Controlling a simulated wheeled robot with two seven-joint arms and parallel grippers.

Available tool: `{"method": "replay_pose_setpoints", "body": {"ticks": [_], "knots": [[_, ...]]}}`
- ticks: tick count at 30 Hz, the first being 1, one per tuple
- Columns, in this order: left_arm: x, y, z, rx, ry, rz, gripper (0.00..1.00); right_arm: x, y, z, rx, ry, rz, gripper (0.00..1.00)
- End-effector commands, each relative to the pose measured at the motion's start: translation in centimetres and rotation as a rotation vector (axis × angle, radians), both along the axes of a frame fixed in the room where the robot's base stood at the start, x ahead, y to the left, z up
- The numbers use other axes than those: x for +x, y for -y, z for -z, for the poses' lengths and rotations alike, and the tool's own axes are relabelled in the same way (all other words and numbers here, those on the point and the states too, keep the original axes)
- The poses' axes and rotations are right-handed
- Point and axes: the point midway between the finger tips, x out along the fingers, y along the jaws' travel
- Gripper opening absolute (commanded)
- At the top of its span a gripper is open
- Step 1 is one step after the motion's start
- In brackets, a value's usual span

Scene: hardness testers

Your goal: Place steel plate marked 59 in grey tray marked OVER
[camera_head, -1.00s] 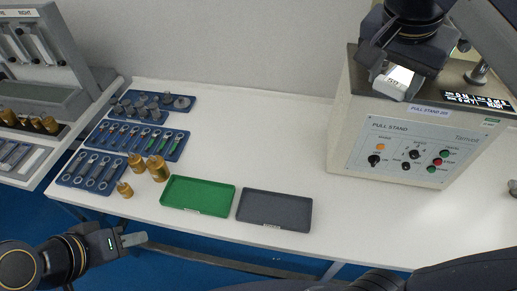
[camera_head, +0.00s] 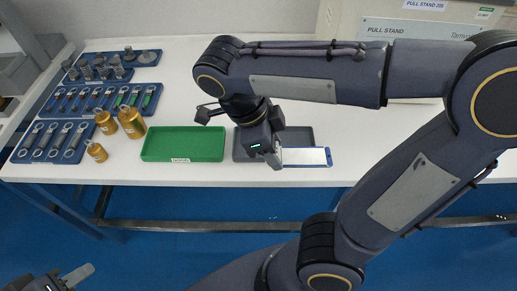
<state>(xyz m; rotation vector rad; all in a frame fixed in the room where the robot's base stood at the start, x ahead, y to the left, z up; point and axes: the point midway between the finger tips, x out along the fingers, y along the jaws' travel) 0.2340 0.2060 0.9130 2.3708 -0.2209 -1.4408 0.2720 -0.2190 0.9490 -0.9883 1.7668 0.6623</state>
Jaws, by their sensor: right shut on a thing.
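A flat pale steel plate (camera_head: 306,157) is in my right gripper (camera_head: 274,157), held at its left end and roughly level. No number on it can be read now. The plate is over the front right part of the grey tray (camera_head: 299,137) and reaches past its right edge; whether it touches the tray I cannot tell. My gripper and wrist hide much of the tray, and its label is not visible. My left gripper (camera_head: 78,276) is at the lower left, in front of the table and away from the objects; its jaw gap is unclear.
A green tray (camera_head: 182,144) lies just left of the grey one. Brass weights (camera_head: 131,124) and blue racks of metal parts (camera_head: 52,142) fill the table's left side. The pull stand (camera_head: 425,25) is at the back right, partly behind my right arm.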

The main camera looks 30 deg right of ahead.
Motion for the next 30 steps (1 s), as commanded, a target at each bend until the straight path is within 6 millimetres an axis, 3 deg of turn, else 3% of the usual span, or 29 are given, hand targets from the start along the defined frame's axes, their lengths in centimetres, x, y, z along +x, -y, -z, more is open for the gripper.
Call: {"method": "replay_pose_setpoints", "body": {"ticks": [11,15,25,30], "knots": [[0.0,0.0,0.6,0.0,0.0,0.0,0.36,8.5,2.0,4.0,-0.007,-0.002,0.006,0.18],[0.0,0.0,1.1,0.0,0.0,0.0,0.36,10.5,2.4,6.7,-0.005,-0.003,0.004,0.18],[0.0,0.0,1.4,0.0,0.0,0.0,0.36,12.9,2.8,9.5,-0.003,-0.001,0.003,0.18],[0.0,0.0,1.7,0.0,0.0,0.0,0.36,13.1,2.9,12.0,-0.002,-0.003,0.001,0.18]]}}
